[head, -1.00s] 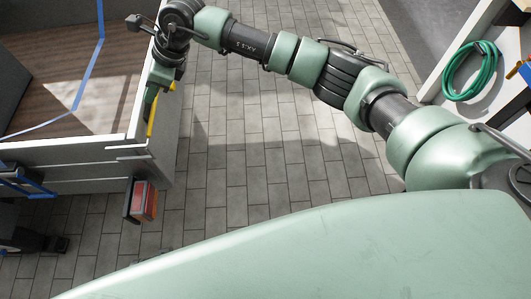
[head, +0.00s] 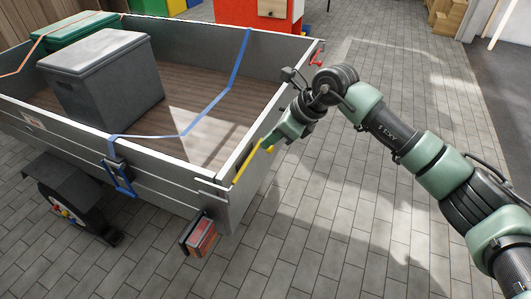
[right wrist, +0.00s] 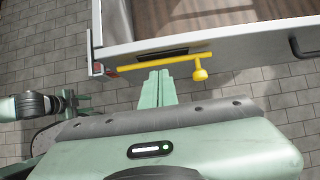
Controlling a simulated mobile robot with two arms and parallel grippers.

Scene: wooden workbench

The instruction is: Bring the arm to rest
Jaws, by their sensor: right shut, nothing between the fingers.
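My right gripper (head: 270,143) is at the rear end of the grey trailer (head: 236,205). Its green fingers (right wrist: 158,88) are shut together with nothing between them. A yellow handle bar (right wrist: 165,60) with a round knob runs along the trailer's end panel, just beyond the fingertips. It also shows in the head view (head: 246,165). I cannot tell whether the fingertips touch it. My right arm reaches in from the right in the head view. At the left of the right wrist view, a green and dark arm end (right wrist: 75,101) shows small, seemingly my left gripper; its jaws are unclear.
The trailer holds a grey lidded box (head: 105,80) and a green box (head: 80,30). A blue strap (head: 215,105) crosses it. A red tail light (head: 201,238) sticks out at the near corner. The paved floor right of the trailer is free.

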